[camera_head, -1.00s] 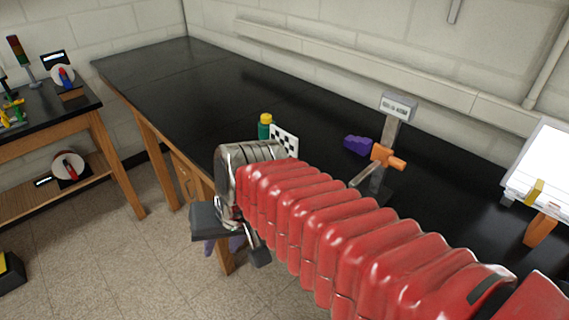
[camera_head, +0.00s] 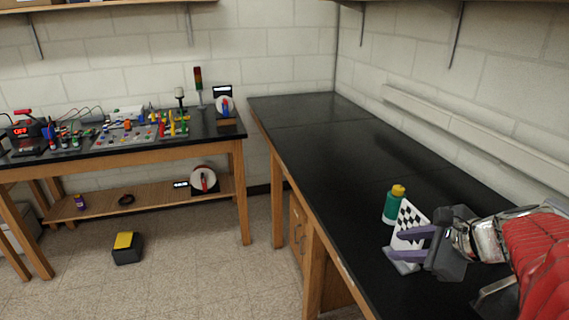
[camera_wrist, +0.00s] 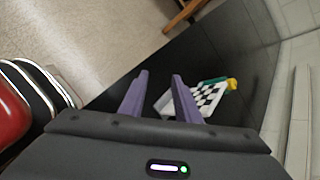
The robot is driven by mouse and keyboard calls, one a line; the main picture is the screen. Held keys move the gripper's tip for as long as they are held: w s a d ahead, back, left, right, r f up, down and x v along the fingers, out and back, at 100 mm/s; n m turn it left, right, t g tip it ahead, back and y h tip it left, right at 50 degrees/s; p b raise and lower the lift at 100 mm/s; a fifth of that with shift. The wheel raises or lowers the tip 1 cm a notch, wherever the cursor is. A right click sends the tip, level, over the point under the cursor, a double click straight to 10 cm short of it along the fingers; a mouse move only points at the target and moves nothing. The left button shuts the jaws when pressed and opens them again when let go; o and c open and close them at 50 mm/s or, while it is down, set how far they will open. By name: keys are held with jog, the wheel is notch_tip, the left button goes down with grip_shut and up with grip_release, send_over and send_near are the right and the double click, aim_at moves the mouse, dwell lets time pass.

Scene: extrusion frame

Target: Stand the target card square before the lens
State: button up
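The target card (camera_head: 410,218), a white plate with a black-and-white checkerboard, stands tilted on a pale base (camera_head: 403,266) on the black bench. In the wrist view the card (camera_wrist: 207,97) lies just right of my right-hand finger. My gripper (camera_head: 394,245) has two purple fingers spread apart in front of the card's lower part. In the wrist view my gripper (camera_wrist: 158,76) is open, with black bench and a bit of white card or base between the fingers. I cannot tell whether a finger touches the card. No lens shows in the current views.
A green bottle with a yellow cap (camera_head: 394,205) stands close behind the card. The black bench (camera_head: 330,150) is clear toward the far end. A second bench (camera_head: 110,148) with electronics is at the left. A black-and-yellow box (camera_head: 126,247) sits on the floor.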

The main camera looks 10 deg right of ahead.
aim_at(424, 219)
jog(key=s+d+r+m+t, duration=0.1)
jog(key=d+r+m+t, duration=0.1)
jog(key=d+m, duration=0.2)
jog(key=s+d+r+m+t+h, duration=0.1)
jog(key=s+d+r+m+t, duration=0.1)
jog(key=d+m, duration=0.3)
jog(key=shift+s+d+m+t, duration=0.15)
jog(key=shift+d+m+t, duration=0.15)
jog(key=shift+d, duration=0.15)
jog(key=x, duration=0.7)
jog(key=shift+w+d+f, duration=0.1)
jog(key=shift+w+f, duration=0.05)
jog(key=shift+w, duration=0.15)
jog(key=shift+w+f, duration=0.2)
jog(key=shift+w, duration=0.25)
jog(key=shift+d+x, duration=0.2)
jog(key=shift+x, duration=2.4)
jog(key=shift+c, duration=0.6)
